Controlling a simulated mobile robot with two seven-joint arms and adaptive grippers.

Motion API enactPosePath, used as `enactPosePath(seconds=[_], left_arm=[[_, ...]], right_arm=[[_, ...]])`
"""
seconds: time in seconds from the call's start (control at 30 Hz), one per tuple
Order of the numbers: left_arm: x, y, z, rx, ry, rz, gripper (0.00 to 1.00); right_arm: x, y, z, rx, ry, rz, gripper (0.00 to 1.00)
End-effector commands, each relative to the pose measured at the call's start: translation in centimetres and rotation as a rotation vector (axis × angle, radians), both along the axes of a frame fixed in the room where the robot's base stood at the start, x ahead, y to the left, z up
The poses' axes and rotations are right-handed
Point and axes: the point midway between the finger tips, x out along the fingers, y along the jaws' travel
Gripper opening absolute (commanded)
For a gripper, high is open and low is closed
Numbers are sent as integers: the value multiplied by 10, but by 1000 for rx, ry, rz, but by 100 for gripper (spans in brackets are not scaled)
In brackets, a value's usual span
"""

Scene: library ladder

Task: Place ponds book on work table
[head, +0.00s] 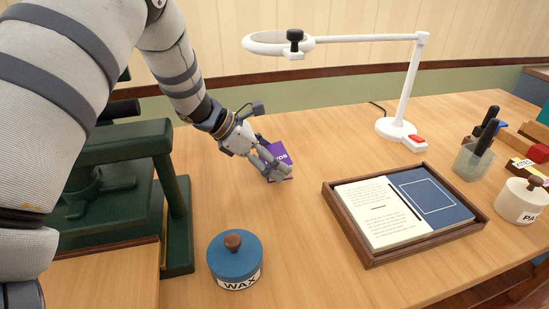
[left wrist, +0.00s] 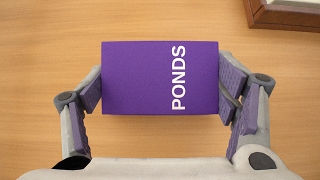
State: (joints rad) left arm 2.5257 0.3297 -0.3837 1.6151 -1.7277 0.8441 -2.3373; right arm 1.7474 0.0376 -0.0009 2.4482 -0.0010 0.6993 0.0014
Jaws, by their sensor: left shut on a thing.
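The purple ponds book (head: 283,156) is at my left gripper (head: 270,170) over the work table (head: 300,240), left of the middle in the head view. In the left wrist view the book (left wrist: 150,78) shows its cover with the word PONDS. The fingers of my left gripper (left wrist: 160,90) are shut on its two short sides. The wood of the table lies beneath it; I cannot tell whether the book touches the table. In the head view my gripper hides part of the book. My right gripper is not in view.
A wooden tray (head: 365,258) with an open booklet lies to the right. A blue WAX jar (head: 234,262) stands in front, and a green press (head: 125,145) at left. A white lamp (head: 398,128), a pen cup (head: 472,162) and a white jar (head: 520,203) stand farther right.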

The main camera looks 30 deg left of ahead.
Motion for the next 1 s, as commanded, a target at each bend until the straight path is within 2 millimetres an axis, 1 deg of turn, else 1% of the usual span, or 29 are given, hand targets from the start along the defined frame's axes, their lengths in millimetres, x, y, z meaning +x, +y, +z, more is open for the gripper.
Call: enactPosePath(seconds=[0.17,0.27,0.3,0.37,0.4,0.7,0.77,0.87,1.0], left_arm=[[0,0,2,0,-2,0,44],[0,0,-1,0,-1,1,44],[0,0,-1,0,-1,1,84],[0,0,-1,0,-2,0,98],[0,0,-1,0,-2,0,100],[0,0,0,0,-2,0,100],[0,0,3,1,-3,0,100],[-9,8,18,0,-8,1,100],[-30,26,50,2,-13,1,100]], right_arm=[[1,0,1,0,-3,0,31],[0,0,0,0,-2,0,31],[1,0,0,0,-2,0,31],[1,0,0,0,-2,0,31],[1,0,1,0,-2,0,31],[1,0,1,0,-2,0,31],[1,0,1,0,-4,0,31],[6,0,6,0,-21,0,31],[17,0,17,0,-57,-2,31]])
